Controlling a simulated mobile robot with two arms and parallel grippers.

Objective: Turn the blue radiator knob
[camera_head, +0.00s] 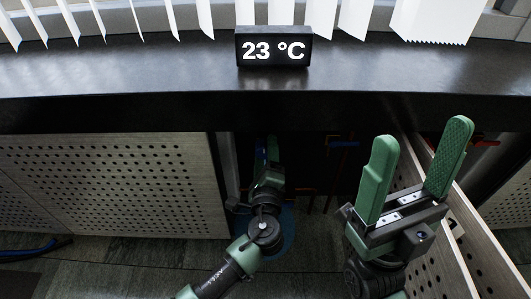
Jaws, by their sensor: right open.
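A black counter (130,80) spans the view and bears a display (273,47) reading 23 °C. A perforated panel (110,185) closes the left side; another panel (428,270) stands at an angle beside my right gripper. A red piece (485,143) shows at the far right.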

